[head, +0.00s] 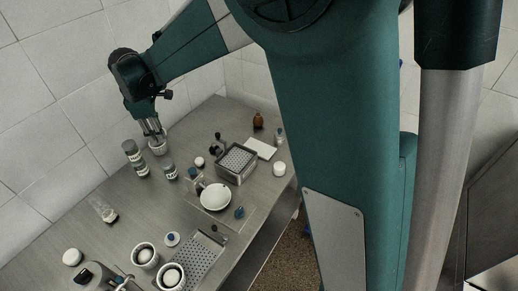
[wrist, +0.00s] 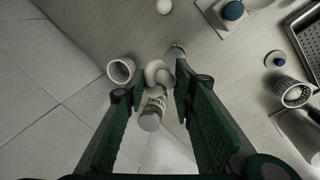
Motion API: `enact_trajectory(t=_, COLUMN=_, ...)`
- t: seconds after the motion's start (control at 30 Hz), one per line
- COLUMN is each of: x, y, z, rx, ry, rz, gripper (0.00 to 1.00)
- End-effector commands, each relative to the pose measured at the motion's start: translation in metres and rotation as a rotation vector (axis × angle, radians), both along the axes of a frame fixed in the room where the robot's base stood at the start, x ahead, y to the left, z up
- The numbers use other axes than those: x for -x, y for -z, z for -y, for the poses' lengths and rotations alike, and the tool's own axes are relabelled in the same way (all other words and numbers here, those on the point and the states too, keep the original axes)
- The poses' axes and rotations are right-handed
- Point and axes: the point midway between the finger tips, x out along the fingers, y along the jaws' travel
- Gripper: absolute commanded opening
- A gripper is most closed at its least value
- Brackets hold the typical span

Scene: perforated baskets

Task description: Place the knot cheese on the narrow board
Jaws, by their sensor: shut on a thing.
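My gripper (head: 155,134) is at the far left part of the table, just above a pale perforated cup (head: 158,147). In the wrist view my gripper (wrist: 160,76) is closed on the pale, looped knot cheese (wrist: 157,72), which sits between the fingertips. The perforated cup (wrist: 120,70) stands just left of the cheese in that view. In the head view the cheese is too small to make out. A white flat rectangle (head: 262,147) at the back right of the table may be the narrow board; I cannot tell for sure.
Labelled jars (head: 131,150) stand close to my gripper, and one jar (wrist: 150,116) shows below the cheese in the wrist view.

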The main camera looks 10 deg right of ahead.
Motion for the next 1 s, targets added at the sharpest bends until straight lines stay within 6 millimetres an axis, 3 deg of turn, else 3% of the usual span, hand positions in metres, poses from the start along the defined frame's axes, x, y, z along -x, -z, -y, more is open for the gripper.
enact_trajectory(t=0.03, x=-0.007, y=0.0, z=0.016, rx=0.0, ry=0.025, rz=0.0, gripper=0.14)
enact_trajectory(t=0.5, x=-0.047, y=0.0, z=0.148, rx=-0.001, ry=0.238, rz=-0.002, gripper=0.14)
enact_trajectory(t=1.0, x=-0.066, y=0.0, z=0.29, rx=-0.003, ry=0.464, rz=-0.003, gripper=0.14)
